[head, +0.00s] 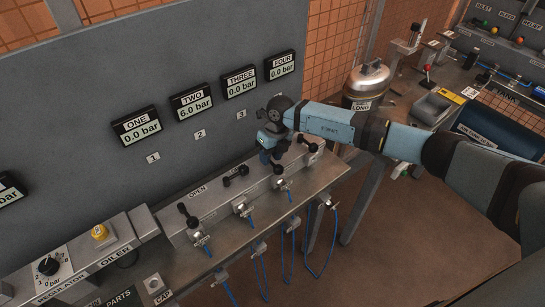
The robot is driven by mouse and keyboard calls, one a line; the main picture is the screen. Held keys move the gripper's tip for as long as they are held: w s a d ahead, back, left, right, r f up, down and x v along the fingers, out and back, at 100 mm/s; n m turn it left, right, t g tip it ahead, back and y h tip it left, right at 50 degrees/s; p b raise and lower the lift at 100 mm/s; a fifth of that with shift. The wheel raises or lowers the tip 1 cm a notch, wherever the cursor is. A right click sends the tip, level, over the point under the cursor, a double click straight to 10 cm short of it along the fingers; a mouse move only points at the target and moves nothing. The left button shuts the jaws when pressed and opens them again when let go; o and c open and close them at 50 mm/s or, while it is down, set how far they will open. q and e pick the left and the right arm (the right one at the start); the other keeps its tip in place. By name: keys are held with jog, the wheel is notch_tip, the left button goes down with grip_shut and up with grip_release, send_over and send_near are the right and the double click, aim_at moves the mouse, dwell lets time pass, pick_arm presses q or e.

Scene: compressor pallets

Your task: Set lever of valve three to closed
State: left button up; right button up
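Black valve levers stand in a row on the grey manifold (212,202) on the bench. Valve one's lever (188,215) lies roughly along the short direction of the manifold, while valve two's lever (236,176) lies along the row. Valve four's lever (308,144) is at the far right. My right gripper (270,157) points down over valve three's place and hides most of that lever, so its setting cannot be told. The fingers are too small and covered to show whether they grip it. The gauge of valve three (240,82) reads 0.0 bar. My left gripper is out of view.
Gauge two (192,101) reads 6.0 bar; the others that are readable show 0.0. Blue hoses (262,272) hang below the bench front. A regulator block (70,268) sits at lower left. A metal tank (368,80) stands right of the panel. The floor at lower right is clear.

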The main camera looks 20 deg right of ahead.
jog(key=shift+f, duration=0.15)
jog(key=shift+s+d+r, duration=0.1)
jog(key=shift+r, duration=0.15)
jog(key=b+v, duration=0.1)
jog(key=v, duration=1.2)
jog(key=shift+a+r+b, duration=0.2)
jog(key=shift+a+b, duration=0.05)
jog(key=shift+b, duration=0.15)
